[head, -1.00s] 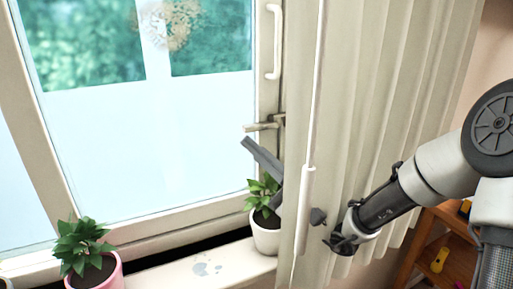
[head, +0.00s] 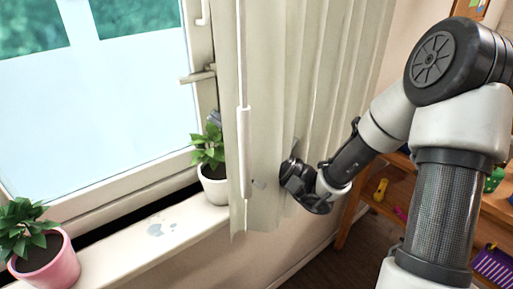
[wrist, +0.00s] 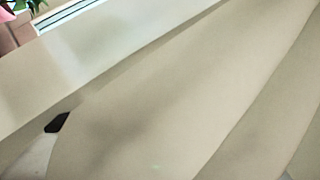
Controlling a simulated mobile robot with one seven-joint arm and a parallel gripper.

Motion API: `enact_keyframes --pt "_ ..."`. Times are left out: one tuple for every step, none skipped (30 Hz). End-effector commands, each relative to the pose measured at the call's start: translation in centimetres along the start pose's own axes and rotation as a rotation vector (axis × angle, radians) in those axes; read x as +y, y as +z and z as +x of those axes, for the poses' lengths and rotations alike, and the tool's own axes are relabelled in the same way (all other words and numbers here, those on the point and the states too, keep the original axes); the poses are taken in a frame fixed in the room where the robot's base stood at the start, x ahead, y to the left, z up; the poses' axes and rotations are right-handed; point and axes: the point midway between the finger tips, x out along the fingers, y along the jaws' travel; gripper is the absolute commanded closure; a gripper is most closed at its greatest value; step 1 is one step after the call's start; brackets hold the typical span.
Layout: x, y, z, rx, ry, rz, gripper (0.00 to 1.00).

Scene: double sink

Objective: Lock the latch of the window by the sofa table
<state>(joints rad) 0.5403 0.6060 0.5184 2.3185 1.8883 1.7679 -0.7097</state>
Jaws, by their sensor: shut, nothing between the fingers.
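The window (head: 130,90) is at the left in the head view, its pane upright in a cream frame. The latch handle (head: 198,76) sticks out leftward from the frame's right side, close to the curtain's edge. My gripper (head: 300,185) is at the curtain, right of and below the latch and apart from it. It is shut and empty. The curtain hides most of its fingers; a small grey piece shows above the plant, left of the curtain. In the wrist view a dark fingertip (wrist: 57,122) shows against the curtain. The sofa table cannot be made out.
The cream curtain (head: 275,130) hangs between my arm and the latch. A white-potted plant (head: 213,190) stands on the sill below the latch. A pink-potted plant (head: 45,265) stands further left. Wooden shelves (head: 400,185) with small items are at the right.

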Motion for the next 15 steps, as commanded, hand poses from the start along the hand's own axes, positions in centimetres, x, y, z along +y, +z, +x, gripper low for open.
enact_keyframes --pt "0.0 -0.2 -1.4 0.005 -0.003 0.001 1.00" --pt "0.0 -0.2 -2.2 0.004 -0.002 0.001 1.00" --pt "0.0 -0.2 -3.2 0.005 -0.003 0.000 1.00" --pt "0.0 -0.2 -3.9 0.005 -0.004 0.000 1.00" --pt "0.0 -0.1 -4.5 0.004 -0.003 0.001 1.00" --pt "0.0 -0.2 -5.4 0.004 -0.003 0.000 1.00" --pt "0.0 -0.1 -6.0 0.004 -0.003 0.001 1.00" --pt "0.0 -0.1 -6.5 0.003 -0.003 0.001 1.00" --pt "0.0 -0.1 -7.2 0.004 -0.003 0.001 1.00" --pt "0.0 -0.1 -7.7 0.003 -0.002 0.000 1.00" --pt "0.0 -0.1 -8.1 0.002 -0.002 0.000 1.00" --pt "0.0 -0.1 -8.5 0.001 -0.002 0.000 1.00" --pt "0.0 -0.1 -8.8 0.001 -0.001 0.000 1.00" --pt "0.0 -0.1 -9.0 0.001 -0.002 0.000 1.00" --pt "0.0 -0.1 -9.3 0.002 -0.002 -0.001 1.00"
